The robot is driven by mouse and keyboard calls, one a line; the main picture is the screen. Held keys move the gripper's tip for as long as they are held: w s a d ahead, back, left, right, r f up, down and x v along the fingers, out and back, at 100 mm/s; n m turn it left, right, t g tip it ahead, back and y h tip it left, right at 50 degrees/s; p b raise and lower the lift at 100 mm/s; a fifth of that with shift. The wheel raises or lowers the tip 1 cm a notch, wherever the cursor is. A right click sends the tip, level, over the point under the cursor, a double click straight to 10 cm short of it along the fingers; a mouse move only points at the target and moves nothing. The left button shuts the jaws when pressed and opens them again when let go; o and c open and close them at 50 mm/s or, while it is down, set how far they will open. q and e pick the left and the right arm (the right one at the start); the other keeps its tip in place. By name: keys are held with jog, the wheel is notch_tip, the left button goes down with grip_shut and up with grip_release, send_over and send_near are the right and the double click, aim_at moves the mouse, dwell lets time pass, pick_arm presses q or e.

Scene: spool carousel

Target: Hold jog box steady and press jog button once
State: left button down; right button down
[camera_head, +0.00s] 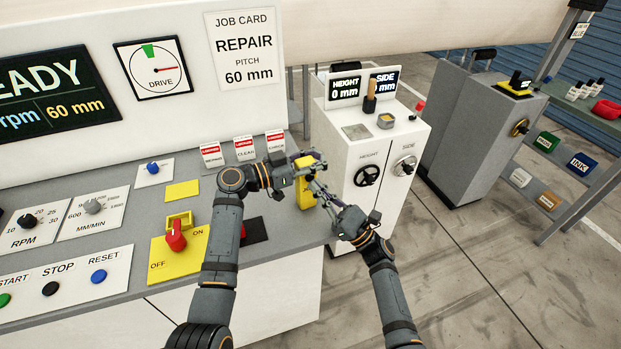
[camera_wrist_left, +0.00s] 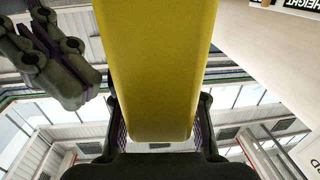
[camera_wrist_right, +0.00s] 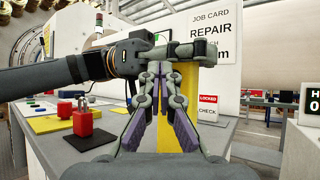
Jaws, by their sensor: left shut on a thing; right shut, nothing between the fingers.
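The yellow jog box (camera_head: 305,196) stands upright at the right end of the grey bench in the head view, its lower end near the bench edge. My left gripper (camera_head: 306,165) is shut around its upper part. In the left wrist view, the box (camera_wrist_left: 155,70) fills the middle between the fingers. My right gripper (camera_head: 319,186) is shut and empty, its fingertips close to the box's right side; I cannot tell if they touch it. It also shows at the upper left of the left wrist view (camera_wrist_left: 50,50). The jog button cannot be made out.
A yellow OFF/ON plate (camera_head: 166,268) with a red switch (camera_head: 176,237) lies left of my left arm. A black pad (camera_head: 254,231) lies near the box. Red-and-white LOCKED tags (camera_head: 244,148) stand behind. A white HEIGHT/SIDE cabinet (camera_head: 345,200) stands right of the bench.

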jog(key=shift+w+a, duration=0.1)
jog(key=shift+w, duration=0.1)
jog(key=shift+w+a, duration=0.15)
jog(key=shift+w, duration=0.2)
dwell(0.6)
jog(key=shift+s, duration=0.15)
jog(key=shift+s+d, duration=0.3)
jog(key=shift+s, duration=0.3)
jog(key=s, duration=0.1)
jog(key=s+d, duration=0.1)
jog(key=s, duration=0.1)
jog(key=s+d, duration=0.1)
jog(key=shift+s, duration=0.3)
dwell(0.6)
pick_arm(q)
jog(key=c, duration=0.8)
grip_release()
